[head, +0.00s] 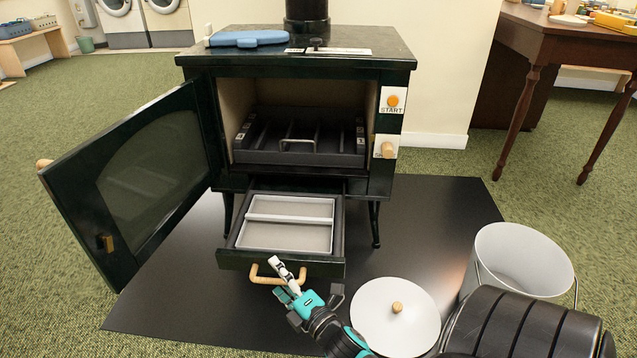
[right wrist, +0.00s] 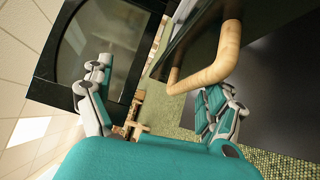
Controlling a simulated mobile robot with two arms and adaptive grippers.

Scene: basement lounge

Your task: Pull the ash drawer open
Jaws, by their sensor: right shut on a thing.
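The ash drawer (head: 325,269) of the black stove juts out from under the firebox, open toward me. It holds a light grey tray (head: 290,234) with a divider bar, and no ash shows in it. A wooden bar handle (head: 257,272) is on the drawer's front; it also shows in the right wrist view (right wrist: 228,48). My right gripper (head: 284,271) is at this handle, shut on it. In the right wrist view its white and teal fingers (right wrist: 158,103) look wide apart, and the grip is partly hidden. My left gripper is not in view.
The stove's glass door (head: 150,170) stands open to the left. A black floor plate (head: 430,215) lies under the stove. A white lid (head: 393,325) lies right of my gripper, beside a grey bucket (head: 520,255). A blue object (head: 247,38) lies on the stove top.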

